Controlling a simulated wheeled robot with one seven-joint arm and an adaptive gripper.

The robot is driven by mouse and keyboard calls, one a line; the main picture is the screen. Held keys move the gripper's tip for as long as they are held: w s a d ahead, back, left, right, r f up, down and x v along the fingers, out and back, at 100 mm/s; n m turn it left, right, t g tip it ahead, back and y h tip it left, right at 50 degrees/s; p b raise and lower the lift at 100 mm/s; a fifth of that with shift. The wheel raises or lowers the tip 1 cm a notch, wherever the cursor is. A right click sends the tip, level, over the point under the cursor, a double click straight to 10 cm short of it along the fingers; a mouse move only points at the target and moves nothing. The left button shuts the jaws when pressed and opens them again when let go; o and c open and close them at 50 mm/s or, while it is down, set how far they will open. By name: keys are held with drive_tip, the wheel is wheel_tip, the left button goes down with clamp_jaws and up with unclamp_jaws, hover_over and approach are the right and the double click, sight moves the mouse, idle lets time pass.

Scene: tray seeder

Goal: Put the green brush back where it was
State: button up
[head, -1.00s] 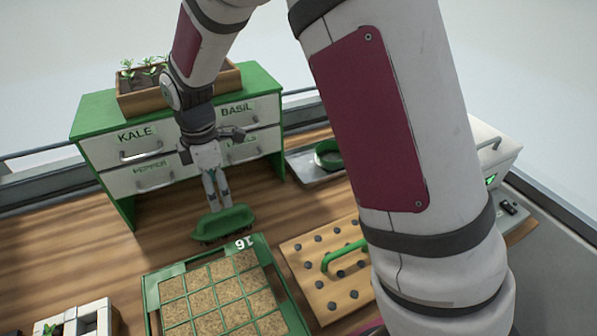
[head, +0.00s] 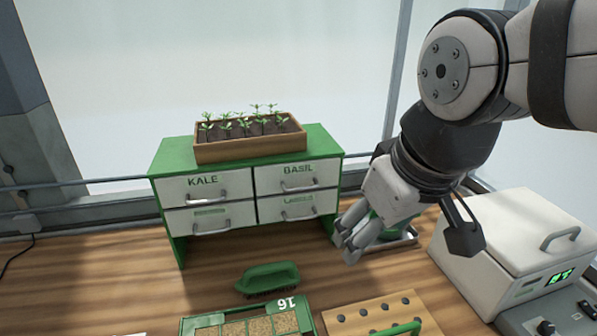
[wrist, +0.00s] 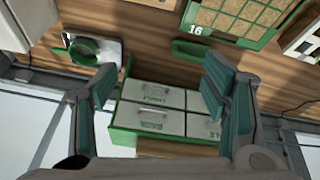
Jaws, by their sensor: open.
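The green brush (head: 267,279) lies on the wooden bench, in front of the drawer cabinet and just behind the tray marked 16 (head: 250,318). It also shows near the top of the wrist view (wrist: 200,50), by the tray's edge. My gripper (head: 348,245) is open and empty, in the air to the right of the brush and apart from it. In the wrist view its two fingers (wrist: 160,85) are spread wide with nothing between them.
The cabinet (head: 250,195) with labelled drawers stands behind, topped by a wooden planter (head: 250,148) of seedlings. A metal tray with a green round item (wrist: 90,48) is partly hidden by my gripper. A dibble board (head: 375,315) and a white machine (head: 515,245) are at right.

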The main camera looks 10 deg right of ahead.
drive_tip(key=shift+s+d+m+t, duration=0.25)
drive_tip(key=shift+s+m, duration=0.4)
drive_tip(key=shift+s, duration=0.35)
drive_tip(key=shift+s+d+m+t, duration=0.2)
drive_tip(key=shift+s+m, duration=0.45)
drive_tip(key=shift+s, duration=0.3)
